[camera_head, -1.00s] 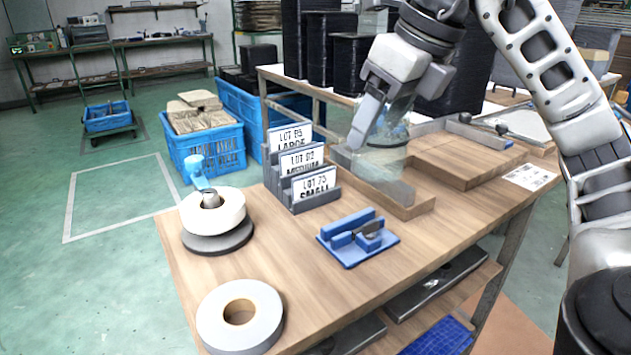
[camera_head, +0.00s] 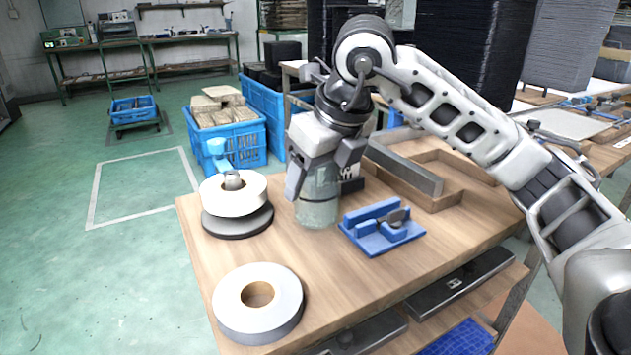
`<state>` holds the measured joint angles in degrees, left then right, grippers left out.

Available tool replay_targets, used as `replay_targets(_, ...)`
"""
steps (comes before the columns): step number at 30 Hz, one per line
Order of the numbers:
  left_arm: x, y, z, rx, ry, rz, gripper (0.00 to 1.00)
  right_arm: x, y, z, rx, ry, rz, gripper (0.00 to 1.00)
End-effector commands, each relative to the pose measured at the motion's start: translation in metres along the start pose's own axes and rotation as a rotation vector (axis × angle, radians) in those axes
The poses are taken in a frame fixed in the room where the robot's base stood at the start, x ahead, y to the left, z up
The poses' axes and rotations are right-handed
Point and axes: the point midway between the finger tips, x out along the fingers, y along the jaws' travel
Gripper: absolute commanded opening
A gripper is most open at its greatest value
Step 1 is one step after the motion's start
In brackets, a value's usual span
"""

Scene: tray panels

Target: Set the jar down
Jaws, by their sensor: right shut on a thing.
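The jar (camera_head: 318,205) is a clear, slightly greenish glass vessel, upright between the tape dispenser and the blue fixture. My right gripper (camera_head: 322,180) points down and is shut on the jar's upper part, with a finger on each side. The jar's base appears at or just above the wooden tabletop (camera_head: 345,285); I cannot tell whether it touches. The gripper hides the jar's top. My left gripper is out of view.
The tape dispenser with a white roll (camera_head: 233,195) stands left of the jar. A blue fixture (camera_head: 381,228) is close on its right. A grey-white tape roll (camera_head: 258,300) lies in front. A wooden tray (camera_head: 440,200) and mostly hidden lot signs are behind. The front middle is bare.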

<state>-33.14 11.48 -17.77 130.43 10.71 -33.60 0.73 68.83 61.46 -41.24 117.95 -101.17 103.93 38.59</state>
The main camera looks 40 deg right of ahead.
Motion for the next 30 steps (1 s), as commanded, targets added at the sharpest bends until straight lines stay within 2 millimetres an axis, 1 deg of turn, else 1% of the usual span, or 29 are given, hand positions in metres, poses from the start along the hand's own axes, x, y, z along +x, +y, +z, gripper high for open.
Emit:
replay_targets(1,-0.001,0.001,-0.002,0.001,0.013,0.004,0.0,0.003,0.0,-0.002,0.0,-0.003,0.0,0.33)
replay_targets(4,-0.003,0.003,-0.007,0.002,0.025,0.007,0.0,0.002,0.0,-0.001,0.0,-0.004,0.0,0.33)
replay_targets(11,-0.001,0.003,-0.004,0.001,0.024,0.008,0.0,0.006,0.0,-0.002,0.0,-0.003,0.0,0.33)
replay_targets(12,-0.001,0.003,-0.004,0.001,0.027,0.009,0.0,0.006,0.0,-0.003,0.0,-0.002,0.0,0.66)
replay_targets(14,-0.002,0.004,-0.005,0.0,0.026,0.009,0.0,0.005,0.0,-0.003,-0.001,-0.002,0.0,0.83)
replay_targets(15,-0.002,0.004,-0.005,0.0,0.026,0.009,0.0,0.005,0.0,-0.003,0.0,-0.001,0.0,0.85)
replay_targets(23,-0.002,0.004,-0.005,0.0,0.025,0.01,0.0,0.004,0.0,-0.002,0.0,-0.002,0.0,0.85)
replay_targets(25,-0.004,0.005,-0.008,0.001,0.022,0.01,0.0,-0.001,0.0,0.0,0.0,-0.002,0.0,0.85)
replay_targets(26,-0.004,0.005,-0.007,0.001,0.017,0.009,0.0,-0.003,0.0,0.0,0.0,-0.004,0.0,0.85)
replay_targets(29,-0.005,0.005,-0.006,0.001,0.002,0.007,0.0,-0.018,0.0,0.0,-0.001,-0.004,0.0,0.85)
replay_targets(30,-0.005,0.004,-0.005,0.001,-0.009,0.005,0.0,-0.027,0.0,0.001,0.0,-0.007,0.0,0.85)
